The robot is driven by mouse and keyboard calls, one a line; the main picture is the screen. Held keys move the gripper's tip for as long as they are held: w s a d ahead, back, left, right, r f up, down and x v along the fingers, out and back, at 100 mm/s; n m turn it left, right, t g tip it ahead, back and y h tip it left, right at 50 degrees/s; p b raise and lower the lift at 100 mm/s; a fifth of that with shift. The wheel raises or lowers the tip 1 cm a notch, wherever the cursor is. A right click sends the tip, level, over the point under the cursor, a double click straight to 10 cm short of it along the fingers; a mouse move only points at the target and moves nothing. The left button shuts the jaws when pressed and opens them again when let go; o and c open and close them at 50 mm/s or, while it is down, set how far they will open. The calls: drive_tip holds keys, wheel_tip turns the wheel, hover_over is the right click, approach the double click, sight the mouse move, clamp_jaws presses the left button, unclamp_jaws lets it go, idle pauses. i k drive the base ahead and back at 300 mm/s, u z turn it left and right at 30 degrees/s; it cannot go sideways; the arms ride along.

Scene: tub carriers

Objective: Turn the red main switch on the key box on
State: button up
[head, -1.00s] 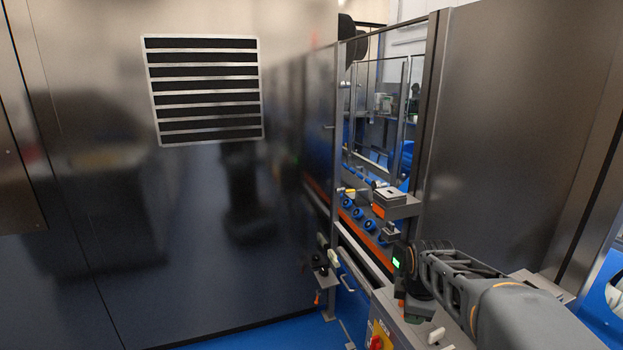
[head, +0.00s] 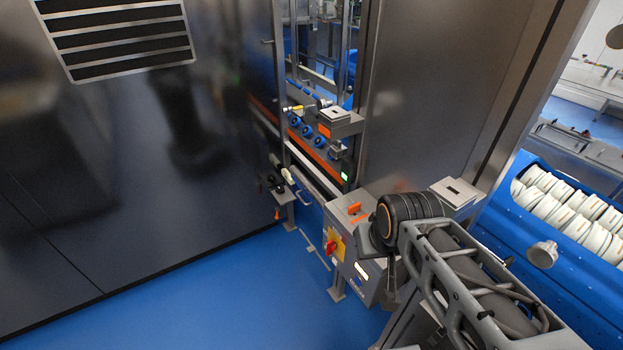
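The red main switch (head: 331,247) sits on a yellow plate on the front of the grey key box (head: 364,288), right of the middle in the head view. It is too small to tell its exact setting. An orange part (head: 354,208) stands on top of the box. My arm reaches in from the lower right, and its dark wrist is beside and partly in front of the box's right side.
A dark steel wall with a vent (head: 122,40) fills the left. A blue tub carrier (head: 545,200) with white rolls stands at the right. A ledge with blue knobs (head: 308,131) is behind the box. The blue floor (head: 240,290) is clear left of the box.

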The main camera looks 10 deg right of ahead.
sight(331, 247)
drive_tip(key=u, duration=0.5)
drive_tip(key=k, duration=0.6)
drive_tip(key=u, duration=1.05)
drive_tip(key=i, duration=0.9)
drive_tip(key=z, duration=0.1)
